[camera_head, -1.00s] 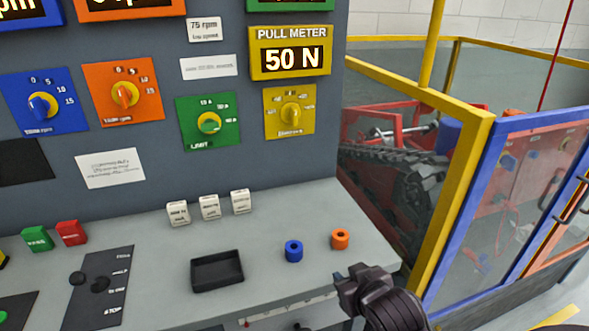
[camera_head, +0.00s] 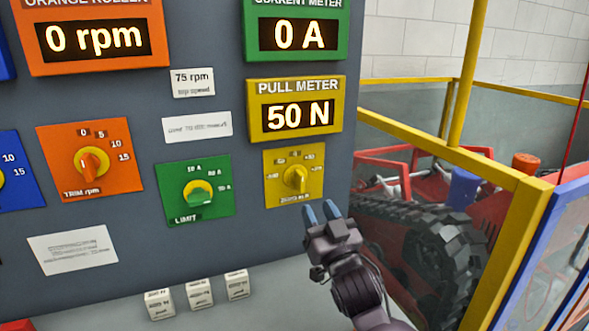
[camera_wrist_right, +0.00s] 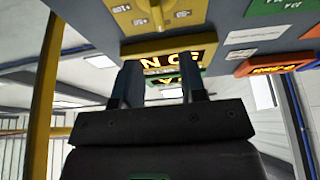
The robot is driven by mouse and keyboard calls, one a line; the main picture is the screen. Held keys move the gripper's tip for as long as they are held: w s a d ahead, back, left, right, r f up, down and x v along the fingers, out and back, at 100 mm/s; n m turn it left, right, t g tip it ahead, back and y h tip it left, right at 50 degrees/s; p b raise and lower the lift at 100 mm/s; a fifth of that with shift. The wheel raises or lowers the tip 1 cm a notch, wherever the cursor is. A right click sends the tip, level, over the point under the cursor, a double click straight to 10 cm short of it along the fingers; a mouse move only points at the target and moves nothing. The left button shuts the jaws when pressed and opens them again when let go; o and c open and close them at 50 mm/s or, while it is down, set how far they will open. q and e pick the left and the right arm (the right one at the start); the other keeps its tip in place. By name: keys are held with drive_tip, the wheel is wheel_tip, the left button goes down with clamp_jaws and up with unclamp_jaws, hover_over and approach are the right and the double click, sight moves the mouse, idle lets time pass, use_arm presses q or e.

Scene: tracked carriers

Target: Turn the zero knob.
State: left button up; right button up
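The zero knob (camera_head: 295,177) is a yellow knob on a yellow square plate, below the pull meter (camera_head: 296,116), which reads 50 N. Its plate label is too small to read fully. My right gripper (camera_head: 321,212) is just below and right of the plate, its blue-tipped fingers pointing up, apart from the knob. In the right wrist view the knob (camera_wrist_right: 157,13) shows upside down at the top edge, beyond the fingers. The two fingers (camera_wrist_right: 164,78) stand apart with nothing between them. My left gripper is not in view.
White blocks (camera_head: 199,293) stand on the desk below. A yellow rail frame (camera_head: 520,230) and a tracked machine (camera_head: 430,250) are at the right.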

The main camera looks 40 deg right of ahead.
sight(303, 178)
drive_tip(key=x, duration=1)
drive_tip(key=shift+w+r, duration=0.1)
drive_tip(key=shift+r, duration=0.1)
clamp_jaws()
